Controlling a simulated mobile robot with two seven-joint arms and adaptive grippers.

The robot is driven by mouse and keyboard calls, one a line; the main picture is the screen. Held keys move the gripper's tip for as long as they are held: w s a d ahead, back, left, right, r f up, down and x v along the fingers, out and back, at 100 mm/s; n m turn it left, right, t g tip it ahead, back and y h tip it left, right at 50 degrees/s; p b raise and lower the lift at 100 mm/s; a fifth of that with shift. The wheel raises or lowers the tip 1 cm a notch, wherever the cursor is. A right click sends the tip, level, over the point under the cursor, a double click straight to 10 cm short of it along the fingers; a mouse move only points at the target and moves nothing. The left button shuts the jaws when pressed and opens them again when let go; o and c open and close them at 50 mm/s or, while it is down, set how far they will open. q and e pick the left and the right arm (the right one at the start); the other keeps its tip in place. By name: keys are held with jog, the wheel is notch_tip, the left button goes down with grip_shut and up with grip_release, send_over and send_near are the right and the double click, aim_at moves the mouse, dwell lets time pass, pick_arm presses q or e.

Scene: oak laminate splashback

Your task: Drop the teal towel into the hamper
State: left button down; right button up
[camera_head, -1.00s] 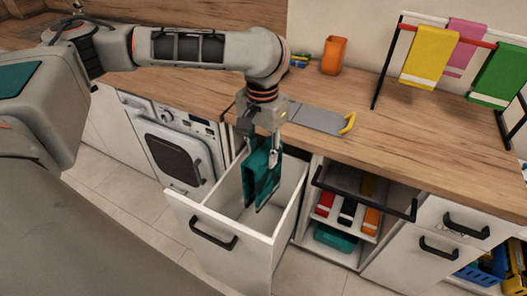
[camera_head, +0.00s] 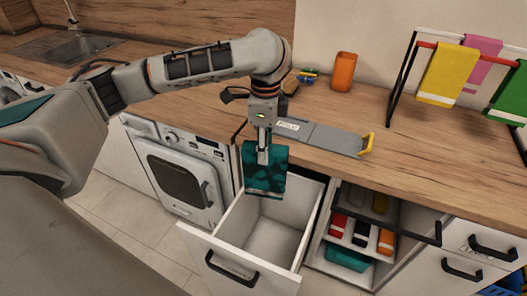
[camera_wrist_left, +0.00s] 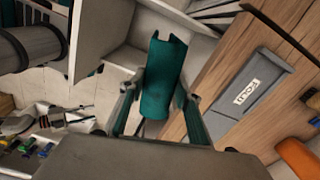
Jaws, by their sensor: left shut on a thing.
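The teal towel (camera_head: 265,168) hangs folded from my left gripper (camera_head: 264,148), which is shut on it. In the head view the towel overlaps the back left part of the hamper (camera_head: 200,250), an open, white pull-out bin with a black handle. Its lower edge appears near the back rim; whether it touches cannot be told. The visible inside of the hamper looks empty. In the left wrist view the towel (camera_wrist_left: 160,80) lies between the two fingers (camera_wrist_left: 158,108). My right gripper is not in view.
A grey folding board (camera_head: 320,137) and an orange cup (camera_head: 343,72) are on the wooden counter. A rack with a yellow towel (camera_head: 447,75) and others stands at right. An open drawer unit with rolled towels (camera_head: 360,232) is right of the hamper. A washing machine (camera_head: 180,180) is left.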

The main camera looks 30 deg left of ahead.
pick_arm(q)
jog(key=shift+w+a+f+m, duration=0.1)
jog(key=shift+w+a+m, duration=0.1)
jog(key=shift+m, duration=0.4)
jog(key=shift+w+a+f+m, duration=0.1)
jog(key=shift+w+m, duration=0.1)
jog(key=shift+m, duration=0.4)
jog(key=shift+f, duration=0.1)
notch_tip(320, 180, down, 6)
jog(key=shift+r, duration=0.2)
jog(key=c, duration=1.4)
grip_release()
notch_tip(320, 180, up, 12)
jog(key=shift+s, duration=0.1)
